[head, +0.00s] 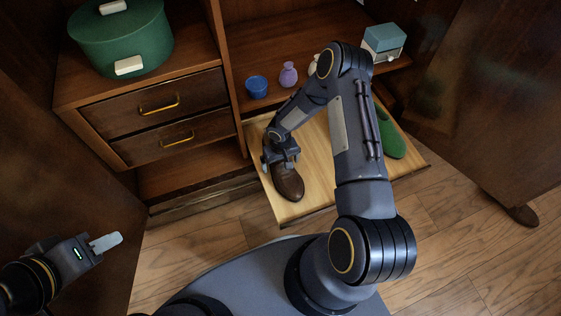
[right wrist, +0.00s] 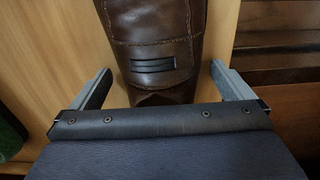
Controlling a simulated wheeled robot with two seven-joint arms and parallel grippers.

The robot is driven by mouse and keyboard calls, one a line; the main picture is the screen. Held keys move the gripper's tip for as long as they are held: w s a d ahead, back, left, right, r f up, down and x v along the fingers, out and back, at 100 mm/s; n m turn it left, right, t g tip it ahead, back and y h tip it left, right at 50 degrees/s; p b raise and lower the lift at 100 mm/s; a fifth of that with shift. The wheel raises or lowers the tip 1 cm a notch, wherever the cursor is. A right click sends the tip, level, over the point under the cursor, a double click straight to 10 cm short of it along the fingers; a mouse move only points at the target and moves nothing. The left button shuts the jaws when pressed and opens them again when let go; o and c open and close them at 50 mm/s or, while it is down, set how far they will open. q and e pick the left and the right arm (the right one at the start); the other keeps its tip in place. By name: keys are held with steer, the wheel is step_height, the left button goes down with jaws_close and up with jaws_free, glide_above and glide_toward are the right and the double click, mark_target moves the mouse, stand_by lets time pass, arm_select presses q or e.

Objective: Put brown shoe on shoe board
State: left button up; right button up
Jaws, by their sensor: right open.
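The brown shoe (head: 288,182) rests on the light wooden shoe board (head: 320,188), toward its left side, with its toe pointing to the front. My right gripper (head: 281,158) is over the rear end of the shoe. In the right wrist view the brown leather (right wrist: 155,45) lies between the two spread fingers of my right gripper (right wrist: 160,75), with gaps on both sides. My left gripper (head: 105,242) is at the lower left, away from the shoe; its finger opening cannot be made out.
A green shoe (head: 390,135) is on the board's right side, partly behind my right arm. A blue cup (head: 257,86), a purple vase (head: 288,75) and a teal-and-white box (head: 384,42) stand on the shelf behind. A green pot (head: 120,40) tops the drawers. Open doors flank both sides.

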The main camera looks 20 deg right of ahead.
steer(key=s+d+r+t+p, duration=0.1)
steer(key=s+r, duration=0.1)
steer(key=r, duration=1)
steer(key=s+d+r+m+p, duration=0.1)
steer(key=s+r+p, duration=0.1)
steer(key=r, duration=0.9)
steer(key=s+d+r+t+p, duration=0.1)
steer(key=s+r, duration=0.1)
steer(key=r, duration=1)
steer(key=s+a+r+t+y, duration=0.1)
steer(key=s+a+r+y, duration=0.1)
steer(key=s+r, duration=0.3)
steer(key=s+a+r+t+y, duration=0.1)
steer(key=s+a+r, duration=0.3)
steer(key=s, duration=0.9)
step_height(320, 180, up, 2)
steer(key=shift+s+r+t+y, duration=0.15)
steer(key=shift+s+t+y, duration=0.2)
steer(key=shift+t, duration=0.45)
steer(key=shift+w+d, duration=0.1)
